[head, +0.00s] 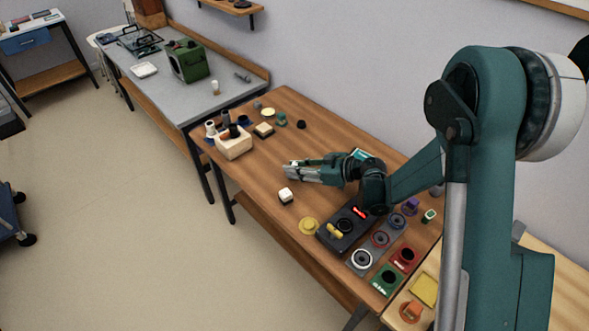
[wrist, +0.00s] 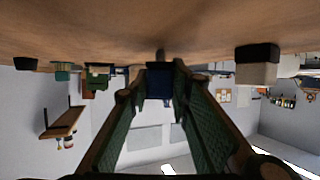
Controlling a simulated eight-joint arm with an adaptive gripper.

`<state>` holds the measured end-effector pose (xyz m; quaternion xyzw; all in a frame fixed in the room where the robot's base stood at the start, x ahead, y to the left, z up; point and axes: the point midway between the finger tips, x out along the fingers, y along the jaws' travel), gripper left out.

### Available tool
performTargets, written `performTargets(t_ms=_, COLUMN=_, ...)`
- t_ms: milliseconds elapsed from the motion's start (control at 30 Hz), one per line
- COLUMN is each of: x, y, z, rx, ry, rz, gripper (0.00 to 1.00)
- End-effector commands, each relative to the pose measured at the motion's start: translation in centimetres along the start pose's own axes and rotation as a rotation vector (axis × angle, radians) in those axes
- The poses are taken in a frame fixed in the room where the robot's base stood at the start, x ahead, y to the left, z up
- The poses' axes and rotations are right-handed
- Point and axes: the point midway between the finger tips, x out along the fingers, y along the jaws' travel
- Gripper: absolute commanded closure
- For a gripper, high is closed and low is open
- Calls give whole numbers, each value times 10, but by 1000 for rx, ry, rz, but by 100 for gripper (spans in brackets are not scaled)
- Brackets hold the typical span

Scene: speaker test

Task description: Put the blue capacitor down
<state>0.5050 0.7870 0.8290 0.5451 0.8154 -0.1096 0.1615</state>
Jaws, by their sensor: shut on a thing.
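My gripper (head: 289,170) is stretched out level, low over the middle of the wooden table (head: 330,140), pointing left. In the wrist view its two green-padded fingers (wrist: 160,88) close on a dark blue piece, the blue capacitor (wrist: 158,84), which sits between the fingertips. In the head view I cannot make out the capacitor at the fingertips. The wrist view is upside down, with the tabletop along its top edge. I cannot tell whether the capacitor touches the table.
A cream block (head: 234,146) with dark cylinders stands at the table's left end. A white cube (head: 286,196) and yellow disc (head: 309,226) lie near the front edge. A black device (head: 335,240), grey ring panel (head: 361,260) and coloured blocks crowd the right. Table around the fingertips looks clear.

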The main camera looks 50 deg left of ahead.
Motion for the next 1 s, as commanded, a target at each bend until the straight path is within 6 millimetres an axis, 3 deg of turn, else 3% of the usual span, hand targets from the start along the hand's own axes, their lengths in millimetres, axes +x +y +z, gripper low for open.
performTargets(t_ms=433, x=2, y=0, z=4, rx=0, ry=0, rz=0, gripper=91)
performTargets(t_ms=467, x=1, y=0, z=4, rx=0, ry=0, rz=0, gripper=76)
performTargets(t_ms=567, x=1, y=0, z=3, rx=0, ry=0, rz=0, gripper=64)
performTargets(t_ms=1000, x=0, y=0, z=1, rx=0, ry=0, rz=0, gripper=64)
